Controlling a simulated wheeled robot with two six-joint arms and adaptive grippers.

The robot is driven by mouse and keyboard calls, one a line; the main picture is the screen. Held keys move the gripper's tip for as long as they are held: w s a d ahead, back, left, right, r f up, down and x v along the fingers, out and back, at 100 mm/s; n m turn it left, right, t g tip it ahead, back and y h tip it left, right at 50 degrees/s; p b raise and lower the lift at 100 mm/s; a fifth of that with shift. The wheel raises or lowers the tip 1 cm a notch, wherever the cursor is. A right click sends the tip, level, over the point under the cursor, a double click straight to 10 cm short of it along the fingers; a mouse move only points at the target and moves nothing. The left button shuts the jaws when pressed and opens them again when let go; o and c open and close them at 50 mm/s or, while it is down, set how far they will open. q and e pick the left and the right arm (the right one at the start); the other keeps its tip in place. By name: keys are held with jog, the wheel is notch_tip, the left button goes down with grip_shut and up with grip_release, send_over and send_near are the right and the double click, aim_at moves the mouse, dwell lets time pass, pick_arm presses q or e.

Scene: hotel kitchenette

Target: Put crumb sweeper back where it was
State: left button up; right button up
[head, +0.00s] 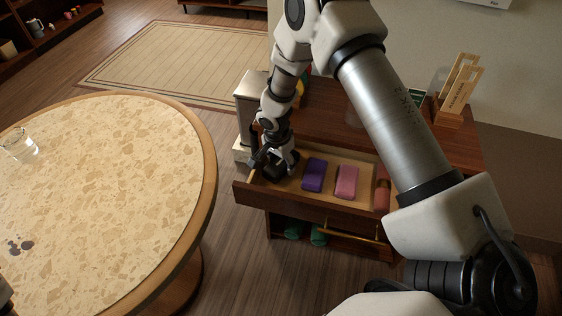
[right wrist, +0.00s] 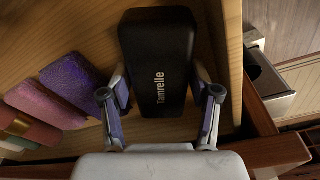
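The likely crumb sweeper, a black rounded block lettered "Tamrelle" (right wrist: 160,60), lies at the left end of the open drawer (head: 330,208). My right gripper (head: 274,163) reaches down into that end of the drawer. In the right wrist view its fingers (right wrist: 162,92) stand on either side of the black block; whether both pads press on it I cannot tell. In the head view the gripper mostly hides the block. My left gripper is not clearly in view.
A purple block (head: 314,175), a pink block (head: 347,182) and a reddish roll (head: 382,190) lie in the drawer to the right. The round table (head: 110,190) with a glass (head: 20,146) and dark spots (head: 19,246) stands left. Wooden signs (head: 458,90) stand on the cabinet.

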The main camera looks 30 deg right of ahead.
aim_at(278, 164)
jog(key=shift+o, duration=0.4)
jog(key=shift+r, duration=0.1)
jog(key=shift+r+p, duration=0.3)
jog(key=shift+p, duration=0.05)
notch_tip(278, 164, up, 12)
jog(key=a+b, duration=0.1)
jog(key=shift+s+a+f, duration=0.2)
jog(key=shift+a, duration=0.05)
